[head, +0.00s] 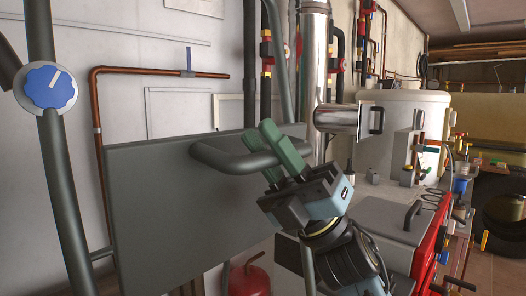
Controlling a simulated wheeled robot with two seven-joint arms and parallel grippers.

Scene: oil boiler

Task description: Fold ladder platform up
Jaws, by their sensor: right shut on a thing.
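The ladder platform (165,205) is a flat dark grey panel that stands roughly upright at the left and centre of the head view. A bent grey tube handle (215,158) sticks out from its upper right part. My right gripper (263,142), with green fingers, reaches up from the lower right and is shut on this handle. The fingers cover part of the tube. Dark grey ladder tubes (58,180) rise at the left of the panel. My left gripper is not in view.
A blue knob (49,87) sits on the left tube. Copper pipe (97,125) runs along the white wall behind. A red extinguisher (249,279) stands below the panel. A white boiler tank (400,125) and a red-sided unit (429,250) stand at the right, close to my right arm.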

